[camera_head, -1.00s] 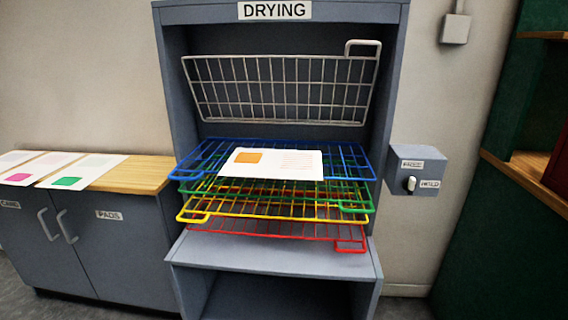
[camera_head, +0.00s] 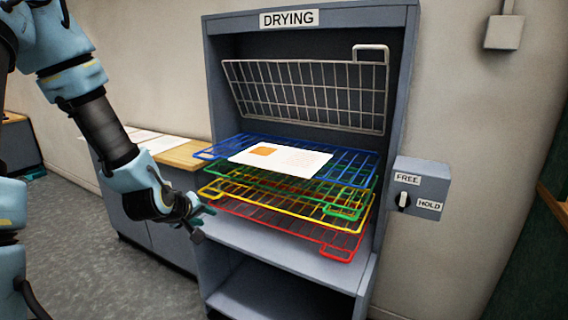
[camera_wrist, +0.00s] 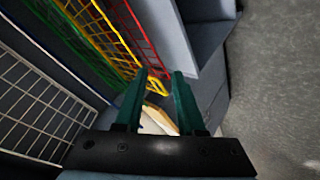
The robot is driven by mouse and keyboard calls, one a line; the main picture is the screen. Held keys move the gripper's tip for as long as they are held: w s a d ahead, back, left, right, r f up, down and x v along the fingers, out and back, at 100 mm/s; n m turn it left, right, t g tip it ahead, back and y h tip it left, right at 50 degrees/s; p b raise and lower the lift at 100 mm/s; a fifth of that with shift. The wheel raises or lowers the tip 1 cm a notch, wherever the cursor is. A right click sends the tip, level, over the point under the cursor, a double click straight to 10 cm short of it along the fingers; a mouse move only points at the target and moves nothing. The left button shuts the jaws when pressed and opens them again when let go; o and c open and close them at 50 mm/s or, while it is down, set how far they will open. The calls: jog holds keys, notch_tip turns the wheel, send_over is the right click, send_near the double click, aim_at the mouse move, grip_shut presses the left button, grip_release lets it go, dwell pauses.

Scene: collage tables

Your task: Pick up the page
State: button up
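The page (camera_head: 290,162) is a white sheet with an orange square and faint lines of print. It lies flat on the blue wire rack (camera_head: 361,166), the top one of the coloured racks in the drying cabinet (camera_head: 213,90). My gripper (camera_head: 203,222) is left of the racks and lower than the page, apart from it. In the wrist view its two green fingers (camera_wrist: 161,74) are spread with nothing held between them.
Green, yellow (camera_head: 290,211) and red (camera_head: 290,232) racks lie below the blue one. A white wire rack (camera_head: 310,95) is tilted up above the page. A switch box (camera_head: 420,188) marked FREE and HOLD is at right. A wooden-topped cabinet (camera_head: 190,153) with sheets stands at left.

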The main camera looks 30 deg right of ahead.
jog(key=d+r+n+t+h+b, duration=0.1)
jog(key=d+r+n+t+h, duration=0.25)
jog(key=d, duration=0.35)
jog(key=d+r+n+t+h+b, duration=0.1)
jog(key=d+r+n+t+h, duration=0.15)
jog(key=d+n, duration=0.35)
jog(key=w+d+m+p, duration=0.1)
jog(key=w+d+p, duration=0.2)
jog(key=w+d, duration=0.4)
jog(key=shift+d+f+p, duration=0.3)
jog(key=shift+d+p, duration=0.05)
jog(key=shift+d, duration=0.1)
grip_shut()
dwell(0.5)
